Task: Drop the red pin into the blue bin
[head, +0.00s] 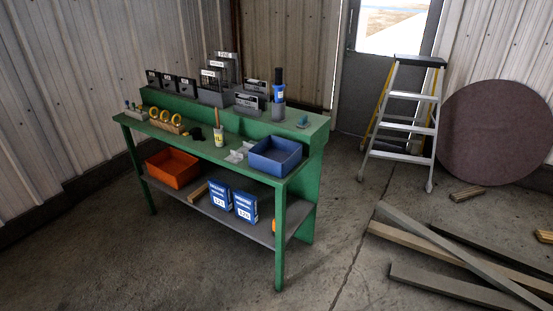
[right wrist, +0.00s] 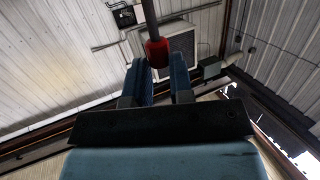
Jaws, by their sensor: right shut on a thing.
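The blue bin (head: 268,168) is an open box on the right end of the green bench top in the head view. The red pin (right wrist: 157,52) shows in the right wrist view, with a red end and a grey shaft running up out of the picture. My right gripper (right wrist: 161,68) has its two blue fingers shut on the pin, one on each side of the red end. The wrist camera looks up at the walls and ceiling, and the bin is not in it. Neither of my grippers shows in the head view.
A stepladder (head: 405,120) and loose planks (head: 450,255) are at right. Floor before the bench is clear.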

